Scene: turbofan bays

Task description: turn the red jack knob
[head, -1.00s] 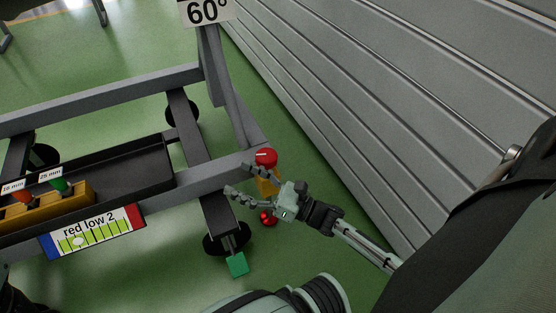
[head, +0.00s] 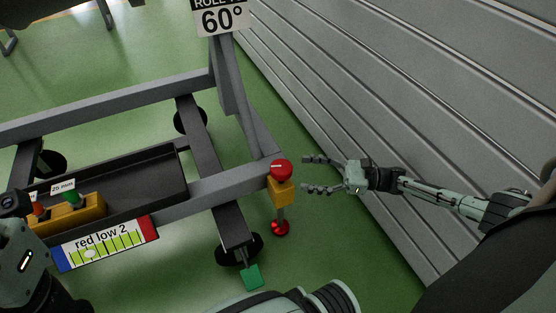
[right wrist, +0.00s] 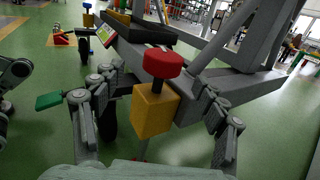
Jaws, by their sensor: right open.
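The red jack knob (head: 281,169) is a round red cap on a yellow block (head: 282,190) at the right end of the cart's grey frame. A thin post with a red foot (head: 280,228) stands below the block. My right gripper (head: 305,174) is open and empty just right of the knob, its fingers pointing left towards it. In the right wrist view the knob (right wrist: 163,63) and yellow block (right wrist: 155,111) show ahead, between the spread fingers in the picture. Contact is not visible. My left arm shows at the lower left; its gripper cannot be made out.
A gauge label "red low 2" (head: 105,243) is on the frame beside a dark tray (head: 150,185). A green pedal-like block (head: 252,277) sticks out near a caster. A grey ribbed wall (head: 400,90) runs behind my right arm. Green floor is free between them.

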